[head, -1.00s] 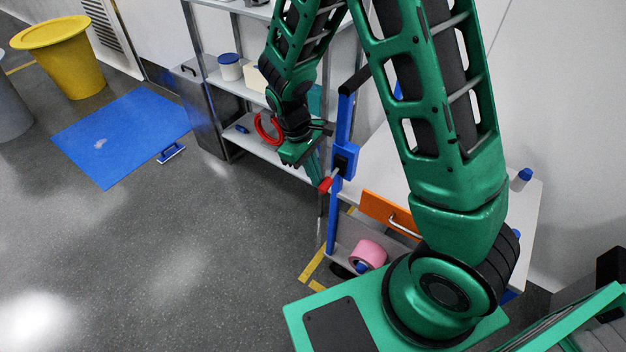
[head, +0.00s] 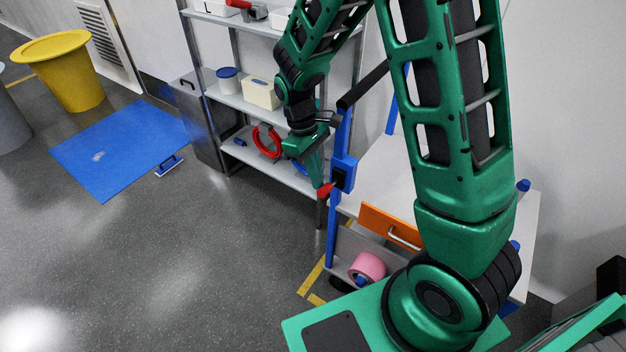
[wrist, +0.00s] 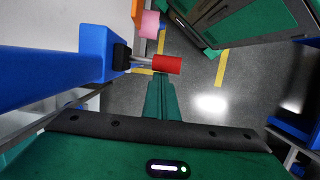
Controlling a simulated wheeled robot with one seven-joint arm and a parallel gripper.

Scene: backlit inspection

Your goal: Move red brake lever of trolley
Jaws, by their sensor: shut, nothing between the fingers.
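The red brake lever (head: 325,190) sticks out from a blue box on the upright post of the trolley (head: 341,185). In the wrist view the red grip (wrist: 167,64) is on a metal rod from a black pivot in the blue housing (wrist: 95,50). My gripper (head: 319,184) is shut and empty. Its closed fingertips (wrist: 160,78) are right at the red grip, on its near side; I cannot tell whether they touch it. The lever's pivot is partly hidden in the head view.
A grey shelf rack (head: 260,112) with a white box and red ring stands behind my gripper. Open floor (head: 200,260) lies to the left.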

